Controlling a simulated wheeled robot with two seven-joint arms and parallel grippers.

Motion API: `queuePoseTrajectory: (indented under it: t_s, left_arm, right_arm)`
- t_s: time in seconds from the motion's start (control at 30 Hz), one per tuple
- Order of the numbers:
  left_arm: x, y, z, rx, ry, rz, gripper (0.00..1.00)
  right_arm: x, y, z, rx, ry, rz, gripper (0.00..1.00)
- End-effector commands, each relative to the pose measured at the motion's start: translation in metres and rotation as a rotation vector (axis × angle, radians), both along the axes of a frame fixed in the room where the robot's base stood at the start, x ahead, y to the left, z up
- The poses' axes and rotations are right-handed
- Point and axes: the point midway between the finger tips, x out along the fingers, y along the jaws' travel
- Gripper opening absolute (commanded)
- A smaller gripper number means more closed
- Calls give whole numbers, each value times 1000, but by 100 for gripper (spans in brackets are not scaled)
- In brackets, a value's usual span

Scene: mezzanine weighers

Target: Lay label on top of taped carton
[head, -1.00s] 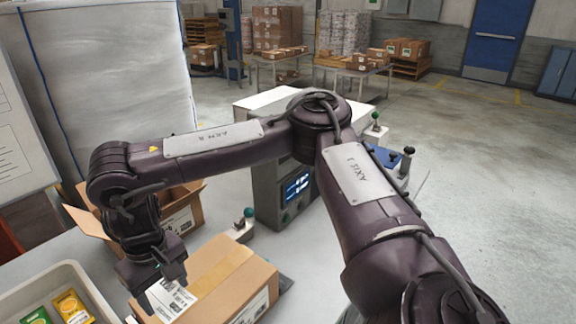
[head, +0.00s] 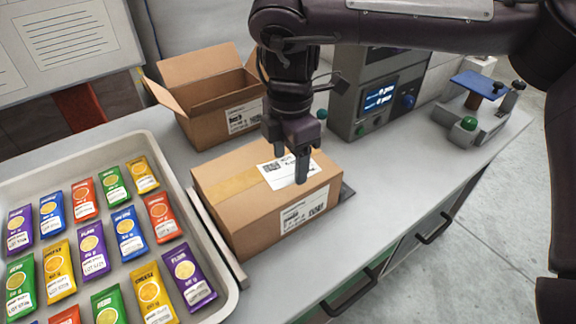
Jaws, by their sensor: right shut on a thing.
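The taped carton (head: 232,208) is a closed brown box with a strip of tan tape along its top and a printed label on its front side. The white label (head: 275,174) with black print is at the right part of the carton's top. My right gripper (head: 301,180) points down over it and is shut on its edge. The label looks flat against the top or just above it; I cannot tell if it touches. The fingers hide part of the label. My left gripper is not in view.
A grey tray (head: 232,290) of colourful packets stands left of the carton. An open empty carton (head: 205,128) is behind it. A weigher with a lit display (head: 380,95) stands at the back right. Bare bench (head: 385,185) lies right of the carton.

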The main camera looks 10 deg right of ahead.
Motion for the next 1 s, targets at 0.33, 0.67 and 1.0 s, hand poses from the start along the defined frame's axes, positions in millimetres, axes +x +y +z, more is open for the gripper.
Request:
queuePoseTrajectory:
  t_s: [0.33,0.67,1.0]
  left_arm:
    - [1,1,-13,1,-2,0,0]
    - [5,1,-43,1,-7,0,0]
    - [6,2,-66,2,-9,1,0]
  right_arm:
    - [0,4,-7,-2,-1,102,41]
    - [0,4,-33,-2,-2,100,41]
    - [-1,4,-59,-2,1,100,41]
